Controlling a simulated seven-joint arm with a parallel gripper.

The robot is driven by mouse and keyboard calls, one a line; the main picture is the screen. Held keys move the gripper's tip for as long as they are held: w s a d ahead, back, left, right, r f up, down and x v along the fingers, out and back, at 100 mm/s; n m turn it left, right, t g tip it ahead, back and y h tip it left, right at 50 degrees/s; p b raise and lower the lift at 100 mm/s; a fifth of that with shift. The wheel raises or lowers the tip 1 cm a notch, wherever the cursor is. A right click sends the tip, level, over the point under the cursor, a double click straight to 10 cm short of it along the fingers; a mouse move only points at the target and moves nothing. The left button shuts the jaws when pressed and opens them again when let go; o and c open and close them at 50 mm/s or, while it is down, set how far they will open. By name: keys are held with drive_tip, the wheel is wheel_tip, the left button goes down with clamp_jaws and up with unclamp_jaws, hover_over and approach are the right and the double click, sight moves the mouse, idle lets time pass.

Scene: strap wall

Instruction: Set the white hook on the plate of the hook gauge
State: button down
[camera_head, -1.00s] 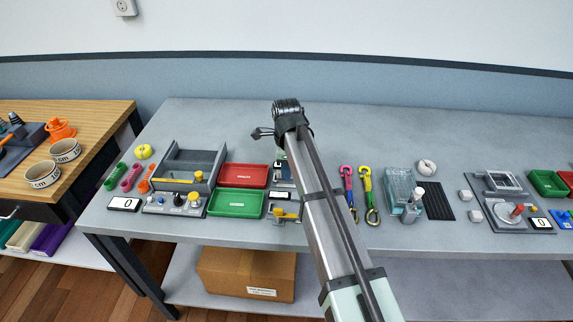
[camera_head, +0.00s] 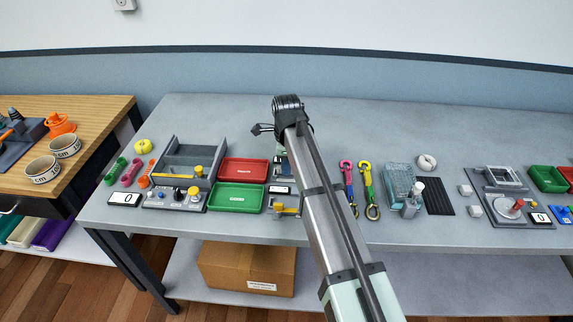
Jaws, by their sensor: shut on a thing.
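I cannot make out the white hook in this view. My gripper is not visible; my arm rises from the bottom centre to a black joint at the top, and its far end is hidden behind it. A small grey device with a yellow part (camera_head: 286,209) and a dark display unit (camera_head: 279,190) stand just left of my arm, partly covered by it. I cannot tell whether they belong to the hook gauge, and I cannot identify its plate.
A red tray (camera_head: 244,171) and a green tray (camera_head: 236,197) lie left of my arm, beside a grey open bin (camera_head: 187,158). Two coloured straps with hooks (camera_head: 368,190) and a clear box (camera_head: 398,180) are to the right. The back of the grey table (camera_head: 400,125) is clear.

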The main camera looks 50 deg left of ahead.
drive_tip(key=shift+f, duration=0.15)
drive_tip(key=c, duration=0.6)
unclamp_jaws()
idle(0.4)
drive_tip(key=shift+r, duration=3.05)
drive_tip(key=shift+c, duration=0.5)
